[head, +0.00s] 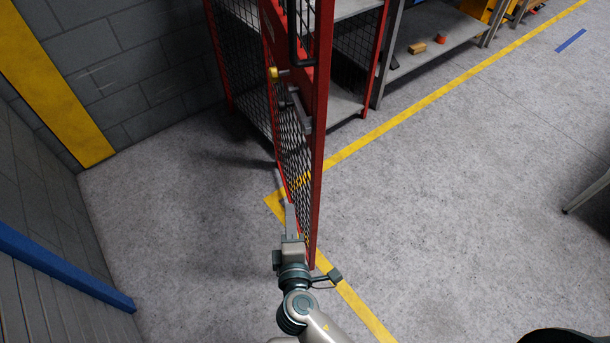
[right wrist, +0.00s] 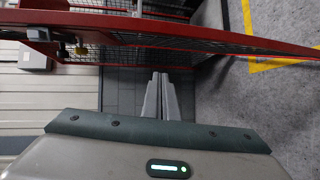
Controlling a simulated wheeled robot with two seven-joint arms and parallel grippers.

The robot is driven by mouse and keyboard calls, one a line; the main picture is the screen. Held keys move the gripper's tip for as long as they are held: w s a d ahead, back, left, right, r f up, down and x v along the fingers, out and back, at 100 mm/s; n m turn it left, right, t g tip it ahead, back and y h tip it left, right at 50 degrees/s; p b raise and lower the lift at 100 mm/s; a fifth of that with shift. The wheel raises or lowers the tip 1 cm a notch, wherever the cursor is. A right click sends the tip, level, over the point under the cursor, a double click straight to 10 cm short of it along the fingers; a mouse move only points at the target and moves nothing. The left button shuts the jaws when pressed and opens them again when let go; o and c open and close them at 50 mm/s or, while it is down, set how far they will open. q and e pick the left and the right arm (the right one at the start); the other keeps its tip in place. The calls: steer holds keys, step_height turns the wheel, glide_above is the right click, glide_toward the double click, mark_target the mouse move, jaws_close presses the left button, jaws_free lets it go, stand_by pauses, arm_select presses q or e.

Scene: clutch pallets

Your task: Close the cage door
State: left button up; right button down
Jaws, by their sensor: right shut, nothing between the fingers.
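The cage door (head: 318,130) is a red frame with dark wire mesh. It stands swung open, out from the red cage (head: 382,45), and is seen nearly edge-on in the head view. A dark handle and a yellow knob (head: 273,72) are on its upper part. My right gripper (head: 290,208) is at the door's lower outer end, on its left side, shut and empty. Whether it touches the door I cannot tell. In the right wrist view the closed fingers (right wrist: 161,80) point toward the door's red frame (right wrist: 190,40). My left gripper is not in view.
A grey block wall (head: 130,75) with a yellow post stands at the left, and a blue rail (head: 60,265) runs along the near left wall. A shelf (head: 440,50) holding small items stands right of the cage. The floor to the right is mostly clear.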

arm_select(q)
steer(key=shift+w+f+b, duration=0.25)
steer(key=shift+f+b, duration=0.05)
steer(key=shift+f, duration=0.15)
arm_select(e)
step_height(320, 180, up, 9)
steer(key=s+t, duration=0.1)
steer(key=t, duration=0.1)
steer(key=shift+f+h, duration=0.2)
steer(key=shift+h, duration=0.2)
steer(key=shift+a, duration=0.1)
